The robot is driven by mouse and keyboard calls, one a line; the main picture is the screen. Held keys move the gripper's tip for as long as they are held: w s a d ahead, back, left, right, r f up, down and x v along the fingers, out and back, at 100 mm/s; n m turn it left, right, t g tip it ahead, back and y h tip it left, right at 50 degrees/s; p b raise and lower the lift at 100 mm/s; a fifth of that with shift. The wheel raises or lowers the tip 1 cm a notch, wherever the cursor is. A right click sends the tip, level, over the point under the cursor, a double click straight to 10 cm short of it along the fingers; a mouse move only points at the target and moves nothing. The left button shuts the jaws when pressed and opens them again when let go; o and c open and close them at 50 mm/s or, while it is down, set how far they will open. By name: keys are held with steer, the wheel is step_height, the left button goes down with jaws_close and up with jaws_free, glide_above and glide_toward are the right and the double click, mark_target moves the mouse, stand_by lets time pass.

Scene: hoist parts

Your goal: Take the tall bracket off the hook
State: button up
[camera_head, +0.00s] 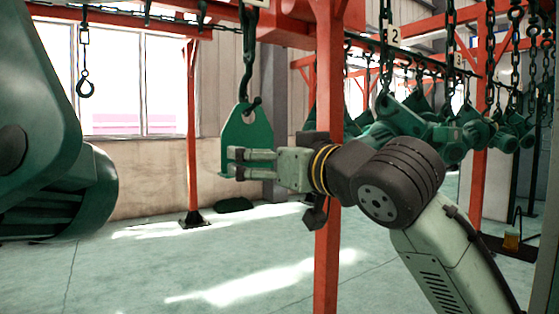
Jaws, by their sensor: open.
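A tall green bracket (247,128) with a rounded top hangs upright from a dark hook (246,88) through the hole near its top. The hook hangs below a numbered tag on the red beam. My gripper (236,163) comes in from the right at the height of the bracket's lower part. Its two fingers are spread, one above the other, and overlap the bracket in this view. I cannot tell whether they touch it. The bracket's lower right part is hidden behind the gripper.
A red post (328,240) stands in front, close to my wrist. Several green parts (420,118) hang on chains at the right. A large green part (50,150) fills the left side. An empty hook (85,85) hangs at the upper left. The floor (190,270) below is clear.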

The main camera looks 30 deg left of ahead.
steer(key=shift+x, duration=3.35)
steer(key=shift+c, duration=0.6)
steer(key=shift+r, duration=0.1)
steer(key=c, duration=1.6)
steer(key=shift+o, duration=0.2)
steer(key=shift+p, duration=0.3)
